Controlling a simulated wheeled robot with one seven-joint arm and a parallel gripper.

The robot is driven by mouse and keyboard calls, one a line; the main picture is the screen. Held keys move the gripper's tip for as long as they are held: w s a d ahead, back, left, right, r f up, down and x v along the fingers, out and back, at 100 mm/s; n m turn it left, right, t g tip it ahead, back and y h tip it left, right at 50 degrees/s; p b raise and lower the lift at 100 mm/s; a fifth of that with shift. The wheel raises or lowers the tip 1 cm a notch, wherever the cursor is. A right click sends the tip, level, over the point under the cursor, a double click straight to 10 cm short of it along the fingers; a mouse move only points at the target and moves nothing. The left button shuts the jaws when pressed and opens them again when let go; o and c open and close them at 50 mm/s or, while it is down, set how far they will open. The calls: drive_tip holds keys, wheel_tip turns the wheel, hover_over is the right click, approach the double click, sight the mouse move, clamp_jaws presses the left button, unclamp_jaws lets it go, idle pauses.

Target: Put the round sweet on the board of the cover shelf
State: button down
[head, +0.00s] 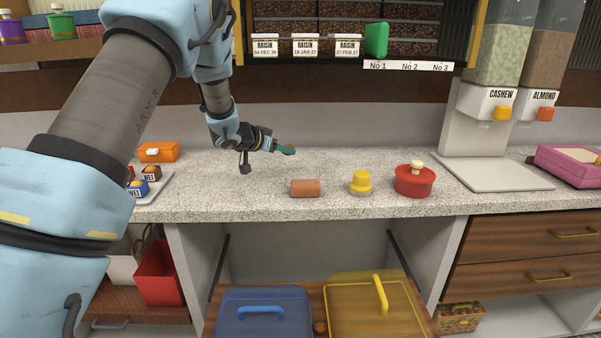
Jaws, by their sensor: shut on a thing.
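My gripper (274,147) is over the left part of the counter, pointing right. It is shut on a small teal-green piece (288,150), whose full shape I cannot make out. A small round brown thing (320,327), which looks like the round sweet, is low in the head view. It sits on the wooden board (316,296) of the low shelf, in the gap between a blue cover (265,318) and a yellow cover (372,316). My gripper is well above and apart from it.
On the counter (240,200) stand an orange-brown cylinder (305,188), a yellow-topped piece (360,183) and a red lidded pot (414,181). A tray of labelled sweets (163,181) is at left. Cashew and almond dispensers (487,104) stand at right.

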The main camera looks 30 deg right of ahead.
sight(283, 179)
wheel_tip(283, 179, down, 7)
drive_tip(key=shift+f+p, duration=0.15)
drive_tip(key=shift+p, duration=0.5)
drive_tip(key=shift+f, duration=0.15)
drive_tip(key=shift+c, duration=1.8)
unclamp_jaws()
drive_tip(key=shift+a+r, duration=0.2)
drive_tip(key=b+v, duration=0.2)
drive_tip(key=v, duration=0.9)
drive_tip(key=shift+s+a+r+b, duration=0.1)
drive_tip(key=shift+a+r+b, duration=0.1)
drive_tip(key=shift+a+b, duration=0.2)
